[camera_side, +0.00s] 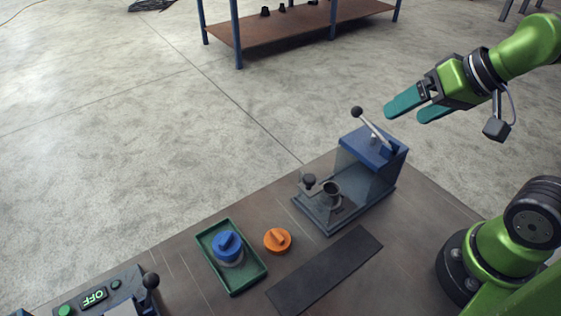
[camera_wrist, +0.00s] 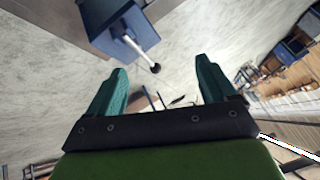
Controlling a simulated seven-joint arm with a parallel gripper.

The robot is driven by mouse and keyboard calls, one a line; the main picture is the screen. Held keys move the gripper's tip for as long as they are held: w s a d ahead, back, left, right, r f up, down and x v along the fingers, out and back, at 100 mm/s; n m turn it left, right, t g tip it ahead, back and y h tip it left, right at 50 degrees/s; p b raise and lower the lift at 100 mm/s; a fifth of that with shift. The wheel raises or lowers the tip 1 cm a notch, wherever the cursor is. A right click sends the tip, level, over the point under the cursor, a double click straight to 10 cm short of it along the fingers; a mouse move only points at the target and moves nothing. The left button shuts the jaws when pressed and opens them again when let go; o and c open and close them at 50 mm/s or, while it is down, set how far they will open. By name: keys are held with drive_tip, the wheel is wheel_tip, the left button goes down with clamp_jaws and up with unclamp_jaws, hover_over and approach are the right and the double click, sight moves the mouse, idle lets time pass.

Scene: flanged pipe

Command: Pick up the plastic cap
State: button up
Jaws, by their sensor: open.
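Two knob-topped round pieces show in the side view, and I cannot tell for certain which is the plastic cap. A blue one (camera_side: 227,243) sits on a grey ring-like part in a green tray (camera_side: 241,284). An orange one (camera_side: 277,240) lies on the bench just right of the tray. My gripper (camera_side: 407,111) is open and empty, high above the bench at the upper right, well away from both pieces. Its two teal fingers (camera_wrist: 162,68) are spread apart in the wrist view. Neither piece is visible there.
A blue lever fixture (camera_side: 372,146) with clear walls stands on the bench around a grey flanged pipe (camera_side: 331,192). It also shows in the wrist view (camera_wrist: 112,28). A dark strip (camera_side: 325,270) lies in front. A control panel (camera_side: 95,297) is at lower left.

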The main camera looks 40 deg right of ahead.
drive_tip(key=n+g+h, duration=0.2)
drive_tip(key=n+g, duration=0.2)
drive_tip(key=g, duration=0.3)
hover_over(273, 229)
drive_tip(key=f, duration=1.8)
drive_tip(key=shift+s+a, duration=0.2)
drive_tip(key=shift+s, duration=0.1)
drive_tip(key=shift+w+d+f, duration=0.1)
drive_tip(key=shift+w+f, duration=0.1)
drive_tip(key=shift+f, duration=1.35)
drive_tip(key=shift+w+d+f, duration=0.1)
drive_tip(key=shift+w+f, duration=0.05)
drive_tip(key=shift+f, duration=1.4)
drive_tip(key=c, duration=1)
